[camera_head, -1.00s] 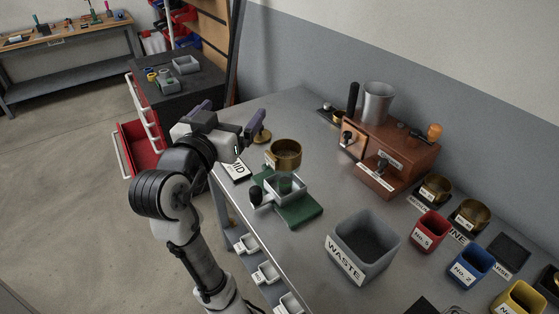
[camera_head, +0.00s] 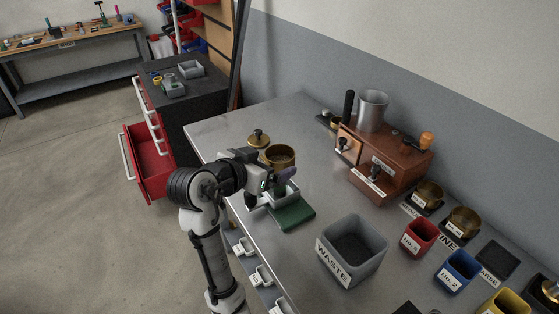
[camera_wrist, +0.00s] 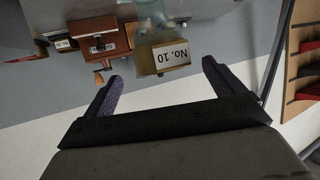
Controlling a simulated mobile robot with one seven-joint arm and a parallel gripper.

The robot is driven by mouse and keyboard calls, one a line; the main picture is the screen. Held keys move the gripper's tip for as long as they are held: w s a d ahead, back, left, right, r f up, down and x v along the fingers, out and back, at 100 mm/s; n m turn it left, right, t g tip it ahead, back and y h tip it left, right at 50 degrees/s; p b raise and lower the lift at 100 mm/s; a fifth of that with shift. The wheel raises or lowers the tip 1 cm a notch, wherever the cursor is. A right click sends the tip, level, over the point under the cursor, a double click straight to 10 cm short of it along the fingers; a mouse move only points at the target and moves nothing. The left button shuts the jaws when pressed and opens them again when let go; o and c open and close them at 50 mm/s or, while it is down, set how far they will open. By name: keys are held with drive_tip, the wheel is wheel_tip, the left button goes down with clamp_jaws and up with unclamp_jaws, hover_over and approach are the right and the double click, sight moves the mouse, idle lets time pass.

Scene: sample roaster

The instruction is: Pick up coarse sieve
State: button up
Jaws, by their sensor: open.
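A brass sieve (camera_head: 280,156) stands above the green-based stand (camera_head: 292,214), just beyond my gripper. In the wrist view the brass sieve (camera_wrist: 161,60) shows upside down with a "No. 10" label, against a glass vessel (camera_wrist: 150,22). No "coarse" wording is readable on it. My gripper (camera_head: 268,166) is open, with purple fingers close to the near side of the sieve and partly hiding its lower part. In the wrist view the sieve lies roughly between and beyond the fingertips (camera_wrist: 163,72), with nothing held.
A knobbed brass piece (camera_head: 258,139) stands left of the sieve. The wooden roaster (camera_head: 388,165) is behind right. A grey waste bin (camera_head: 325,262) stands right of the stand. Two brass sieves (camera_head: 428,193) (camera_head: 463,222) and coloured cups (camera_head: 420,236) are further right.

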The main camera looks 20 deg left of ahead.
sight(288, 154)
drive_tip(key=p+x, duration=0.2)
drive_tip(key=x, duration=0.3)
drive_tip(key=shift+w, duration=0.35)
drive_tip(key=shift+c, duration=0.2)
drive_tip(key=c, duration=1.1)
